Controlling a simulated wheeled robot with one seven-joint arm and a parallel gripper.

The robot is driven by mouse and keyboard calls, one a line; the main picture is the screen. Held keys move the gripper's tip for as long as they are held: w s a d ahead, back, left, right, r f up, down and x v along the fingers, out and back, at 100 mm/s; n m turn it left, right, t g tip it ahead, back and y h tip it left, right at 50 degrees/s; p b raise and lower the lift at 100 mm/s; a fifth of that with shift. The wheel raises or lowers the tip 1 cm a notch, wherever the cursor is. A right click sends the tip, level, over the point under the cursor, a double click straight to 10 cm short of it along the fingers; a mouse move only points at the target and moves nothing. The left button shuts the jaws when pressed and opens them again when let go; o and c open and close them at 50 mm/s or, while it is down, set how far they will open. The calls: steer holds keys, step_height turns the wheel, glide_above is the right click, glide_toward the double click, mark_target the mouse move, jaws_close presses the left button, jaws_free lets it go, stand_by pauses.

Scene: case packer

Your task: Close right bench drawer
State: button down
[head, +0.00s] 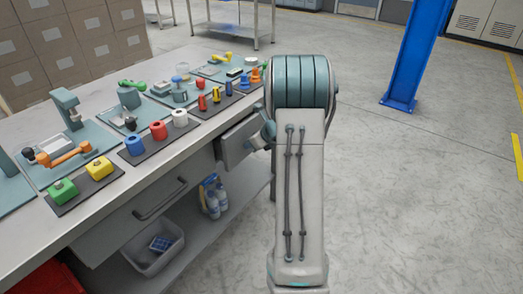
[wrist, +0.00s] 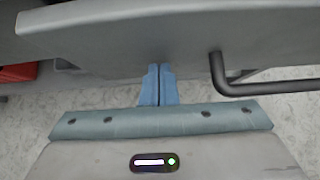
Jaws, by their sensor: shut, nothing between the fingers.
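The right bench drawer (head: 238,141) is a grey box under the bench top, and in the head view it stands out from the bench, partly open. My arm hides part of it. In the wrist view, the drawer's grey front (wrist: 110,38) fills the upper part, with its dark bar handle (wrist: 265,88) to the right of my fingers. My gripper (wrist: 159,68) is shut and empty, with blue fingertips at the lower part of the drawer front, left of the handle. I cannot tell if they touch it. In the head view my arm mostly hides the gripper.
The left drawer (head: 150,205) with a dark handle looks shut. The bench top (head: 205,135) holds several coloured parts on mats. A lower shelf holds a grey bin (head: 150,262) and bottles (head: 214,200). A blue post (head: 415,55) stands at the right; the floor there is clear.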

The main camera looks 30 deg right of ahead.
mark_target(238, 138)
steer(key=w, duration=0.1)
steer(key=w+a, duration=0.1)
steer(key=w, duration=0.1)
steer(key=w+a+p, duration=0.1)
steer(key=shift+w, duration=0.35)
steer(key=shift+w+r, duration=0.1)
steer(key=shift+w, duration=0.05)
steer(key=shift+w+a+r, duration=0.1)
steer(key=shift+a, duration=0.1)
